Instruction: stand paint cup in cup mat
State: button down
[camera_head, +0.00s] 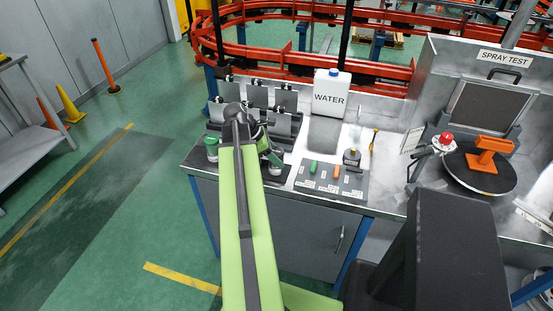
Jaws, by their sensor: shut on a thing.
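My lime-green arm reaches over the steel bench, and my gripper (264,146) is at its far end, small and partly hidden by the arm. The gripper is shut on what looks like a paint cup (274,158), grey with some green. A similar small cup with a green top (211,148) stands to the left of the arm. A dark mat (281,177) lies on the bench's front left, below the gripper, and is likely the cup mat. The arm covers much of it. I cannot tell whether the held cup touches it.
A white WATER jug (329,92) and grey panels (285,102) stand behind. A spray-test turntable (455,171) is at far right.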

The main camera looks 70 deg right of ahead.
jog(key=c, duration=0.6)
grip_release()
jog(key=shift+f, duration=0.1)
jog(key=shift+r+p, duration=0.35)
jog(key=shift+p, duration=0.05)
jog(key=p+v, duration=0.9)
jog(key=v, duration=0.2)
jog(key=shift+w+r+p, duration=0.15)
jog(key=shift+r+p, duration=0.1)
jog(key=shift+p, duration=0.1)
jog(key=shift+a, duration=0.2)
